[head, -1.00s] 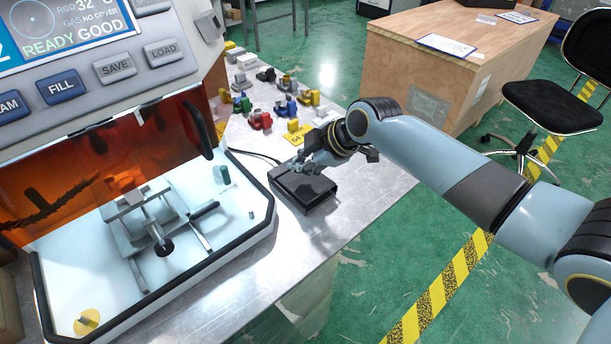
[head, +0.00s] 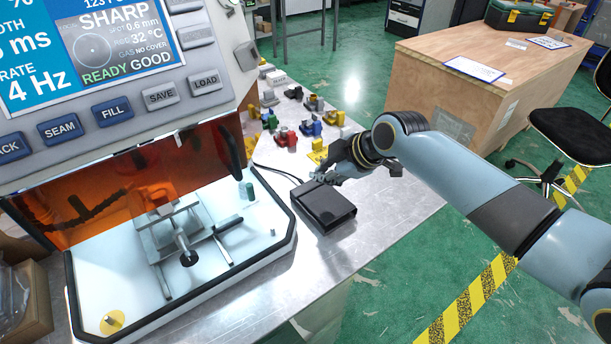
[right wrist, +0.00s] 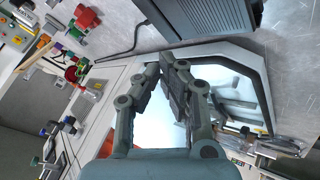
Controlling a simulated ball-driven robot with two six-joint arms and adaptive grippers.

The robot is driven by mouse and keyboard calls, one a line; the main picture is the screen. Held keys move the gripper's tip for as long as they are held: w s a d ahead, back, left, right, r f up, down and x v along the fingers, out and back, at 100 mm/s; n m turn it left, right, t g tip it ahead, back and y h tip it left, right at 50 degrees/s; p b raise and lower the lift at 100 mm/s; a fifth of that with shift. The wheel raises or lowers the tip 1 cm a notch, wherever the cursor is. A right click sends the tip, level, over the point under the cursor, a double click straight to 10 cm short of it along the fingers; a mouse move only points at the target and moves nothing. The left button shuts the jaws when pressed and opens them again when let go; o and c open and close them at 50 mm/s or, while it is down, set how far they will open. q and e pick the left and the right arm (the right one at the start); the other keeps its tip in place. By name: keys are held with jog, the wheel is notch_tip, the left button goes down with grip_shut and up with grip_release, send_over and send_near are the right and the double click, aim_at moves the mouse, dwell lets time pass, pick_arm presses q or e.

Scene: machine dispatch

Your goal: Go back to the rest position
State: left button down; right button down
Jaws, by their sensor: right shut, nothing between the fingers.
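My right arm comes in from the right in the head view. Its gripper (head: 322,179) is over the metal table, just above the back edge of a black box (head: 325,207); I cannot tell whether they touch. In the right wrist view the gripper's fingers (right wrist: 172,68) are closed together with nothing between them, and the machine's chamber shows behind them. The black box also shows at the top of the right wrist view (right wrist: 205,15). My left gripper is not in view.
The machine (head: 115,75) with an orange window and a metal fixture (head: 185,232) in its chamber stands at left. Several coloured clamp-like parts (head: 310,125) lie on the table (head: 395,195) behind the gripper. A wooden crate (head: 470,85) and black chair (head: 570,135) stand at right.

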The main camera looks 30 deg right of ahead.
jog(key=s+a+r+m+g+h, duration=0.1)
jog(key=s+r+m, duration=0.25)
jog(key=s, duration=0.55)
jog(key=s+a+r+m+g+h, duration=0.1)
jog(key=s+r+m+g, duration=0.2)
jog(key=s, duration=0.5)
jog(key=s+a+r+m+h, duration=0.1)
jog(key=s+r+m, duration=0.3)
jog(key=s, duration=0.5)
notch_tip(320, 180, down, 35)
jog(key=s+d+m+g+b, duration=0.1)
jog(key=s+d+b, duration=0.15)
jog(key=b, duration=0.65)
jog(key=s+f+g+b, duration=0.1)
jog(key=s+f+b, duration=0.3)
jog(key=s+f, duration=0.5)
jog(key=s+d+f+b, duration=0.1)
jog(key=s+f+b, duration=0.2)
jog(key=s+f, duration=0.6)
notch_tip(320, 180, down, 6)
jog(key=shift+d+f+g+b, duration=0.1)
jog(key=shift+d+g+b, duration=0.1)
jog(key=shift+g+b, duration=0.2)
